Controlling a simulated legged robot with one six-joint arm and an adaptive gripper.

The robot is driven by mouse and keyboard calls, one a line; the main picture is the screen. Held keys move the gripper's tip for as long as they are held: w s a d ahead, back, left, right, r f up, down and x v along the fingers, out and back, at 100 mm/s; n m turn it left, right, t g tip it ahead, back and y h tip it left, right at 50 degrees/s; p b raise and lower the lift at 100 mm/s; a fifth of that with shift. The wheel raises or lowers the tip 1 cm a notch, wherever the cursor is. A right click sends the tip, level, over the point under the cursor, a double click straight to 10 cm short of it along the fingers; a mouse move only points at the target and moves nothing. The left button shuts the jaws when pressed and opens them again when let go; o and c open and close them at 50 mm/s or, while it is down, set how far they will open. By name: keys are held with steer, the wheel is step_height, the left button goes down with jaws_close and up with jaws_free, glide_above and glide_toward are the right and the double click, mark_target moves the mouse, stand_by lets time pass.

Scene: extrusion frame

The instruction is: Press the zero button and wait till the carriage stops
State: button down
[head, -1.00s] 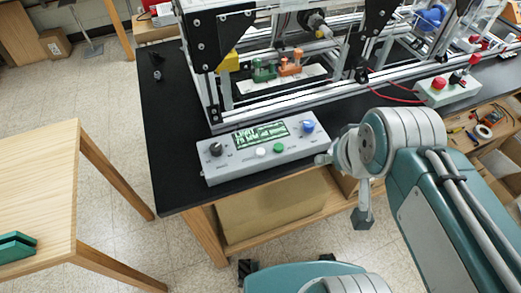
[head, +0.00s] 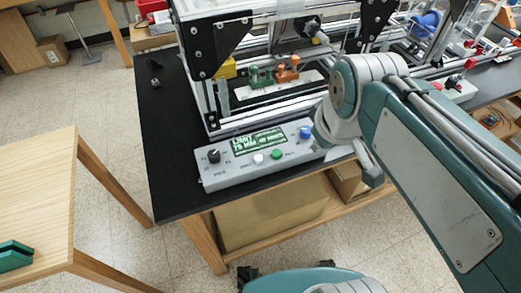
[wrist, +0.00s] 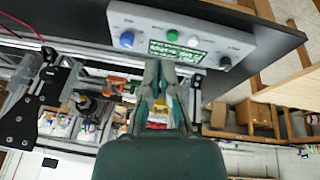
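A grey control box (head: 230,178) sits on the black tabletop. It has a black knob (head: 213,156), a green text display (head: 260,142), a white button (head: 258,158), a green button (head: 277,153) and a blue knob or button (head: 305,132). Its labels are too small to read, so I cannot tell which is the zero button. In the wrist view the control box (wrist: 215,40) is upside down beyond my gripper (wrist: 160,68), whose fingertips come together with nothing held. In the head view my arm hides the fingertips. I cannot single out the carriage.
The aluminium extrusion frame (head: 290,101) stands behind the box, with green (head: 261,77) and orange (head: 287,69) parts inside. A red-button box (head: 458,90) is partly hidden at right. A wooden table (head: 40,190) stands at left.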

steer(key=w+a+n+g, duration=0.2)
steer(key=w+a+n, duration=0.35)
steer(key=n, duration=0.25)
steer(key=n+g, duration=0.2)
steer(key=n, duration=0.6)
glide_above(260, 157)
steer(key=shift+f, duration=0.4)
step_height(260, 157, down, 14)
steer(key=shift+f, duration=0.15)
